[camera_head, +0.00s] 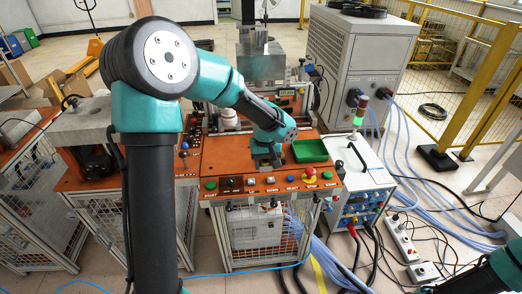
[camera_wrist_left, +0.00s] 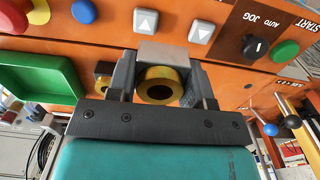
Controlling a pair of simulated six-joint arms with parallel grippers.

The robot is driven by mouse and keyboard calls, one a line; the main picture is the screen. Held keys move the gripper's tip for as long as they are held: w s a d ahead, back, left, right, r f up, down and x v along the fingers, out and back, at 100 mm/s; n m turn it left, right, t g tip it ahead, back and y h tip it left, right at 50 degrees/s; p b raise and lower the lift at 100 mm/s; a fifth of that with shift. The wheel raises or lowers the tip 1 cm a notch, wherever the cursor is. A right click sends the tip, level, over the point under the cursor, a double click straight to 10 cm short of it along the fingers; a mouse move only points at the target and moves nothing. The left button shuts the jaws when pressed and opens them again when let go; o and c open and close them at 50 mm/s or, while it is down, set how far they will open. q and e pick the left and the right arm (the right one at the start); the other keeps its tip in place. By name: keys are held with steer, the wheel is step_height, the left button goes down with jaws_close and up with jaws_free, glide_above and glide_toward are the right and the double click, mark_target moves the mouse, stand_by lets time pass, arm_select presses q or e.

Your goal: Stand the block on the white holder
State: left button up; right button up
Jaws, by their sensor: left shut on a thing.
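My left gripper (camera_head: 266,158) is low over the orange machine top, just left of the green tray (camera_head: 310,151). In the left wrist view its fingers (camera_wrist_left: 165,85) are shut on a grey metal block (camera_wrist_left: 164,52) with a brass-coloured ring around a dark round bore facing the camera. In the head view the gripper and arm mostly hide the block. A white cylinder (camera_head: 172,120), which looks like the white holder, stands farther back and to the left, apart from the gripper. My right gripper is not in view; only part of that arm shows at the lower right.
A row of buttons with a red emergency stop (camera_head: 310,174) lines the front edge of the machine. A metal fixture (camera_head: 261,62) rises at the back. A signal light (camera_head: 360,110) stands on the white unit at right. Orange surface is bare left of the gripper.

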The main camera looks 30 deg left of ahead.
arm_select(q)
steer(key=shift+w, duration=0.1)
steer(key=w+a, duration=0.2)
steer(key=w, duration=0.2)
steer(key=w+a+f, duration=0.1)
steer(key=w+a, duration=0.2)
steer(key=w, duration=0.2)
steer(key=w+a, duration=0.2)
steer(key=w, duration=0.2)
steer(key=shift+w+a+f, duration=0.15)
steer(key=shift+a+f, duration=0.05)
steer(key=shift+a, duration=0.1)
steer(key=shift+w+a, duration=0.1)
steer(key=shift+w, duration=0.1)
steer(key=shift+f, duration=1.8)
steer(key=shift+f, duration=0.1)
steer(key=o, duration=1)
